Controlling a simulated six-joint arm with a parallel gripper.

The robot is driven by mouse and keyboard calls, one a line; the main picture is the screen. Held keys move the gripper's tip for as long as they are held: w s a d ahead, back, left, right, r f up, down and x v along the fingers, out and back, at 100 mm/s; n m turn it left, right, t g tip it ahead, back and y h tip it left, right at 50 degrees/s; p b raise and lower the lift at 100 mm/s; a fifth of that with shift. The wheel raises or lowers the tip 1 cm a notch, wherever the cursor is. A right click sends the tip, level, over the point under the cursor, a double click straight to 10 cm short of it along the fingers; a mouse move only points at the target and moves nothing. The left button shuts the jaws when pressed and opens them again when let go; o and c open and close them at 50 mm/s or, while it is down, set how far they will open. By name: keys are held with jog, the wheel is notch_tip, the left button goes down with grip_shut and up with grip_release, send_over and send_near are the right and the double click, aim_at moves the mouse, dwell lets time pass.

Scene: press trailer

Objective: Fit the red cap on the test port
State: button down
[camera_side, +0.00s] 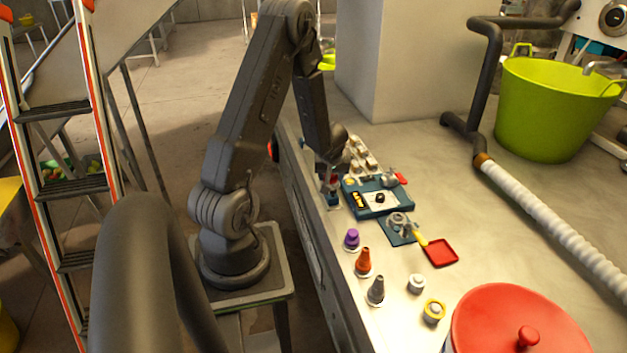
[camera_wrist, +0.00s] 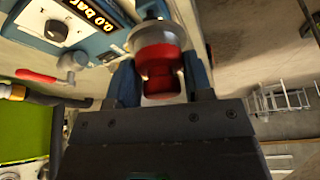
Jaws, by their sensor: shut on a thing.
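The red cap (camera_wrist: 160,62) is between the two blue fingers of my gripper (camera_wrist: 160,78), which is shut on it. In the wrist view a grey metal ring (camera_wrist: 154,34) lies directly against the far end of the cap, with a dark part beyond it. I cannot tell whether the ring belongs to the cap or to the test port. In the side view my gripper (camera_side: 331,184) is low at the near left side of the blue panel unit (camera_side: 384,212). The arm and fingers hide most of the cap there, and I cannot make out the test port.
A purple piece (camera_side: 351,239), an orange piece (camera_side: 363,262) and a grey piece (camera_side: 376,290) stand along the bench's left edge. A "0.0 bar" display (camera_wrist: 97,14) sits beside the cap.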

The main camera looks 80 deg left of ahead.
jog(key=w+d+m, duration=0.1)
jog(key=w+d, duration=0.2)
jog(key=w, duration=0.6)
jog(key=m, duration=0.2)
send_over(399, 216)
jog(key=shift+f+t, duration=0.4)
jog(key=shift+f, duration=0.2)
jog(key=shift+a+f, duration=0.1)
jog(key=shift+f, duration=2.5)
jog(key=shift+f, duration=0.6)
jog(key=c, duration=0.8)
grip_release()
jog(key=v, duration=1.1)
jog(key=shift+a, duration=0.1)
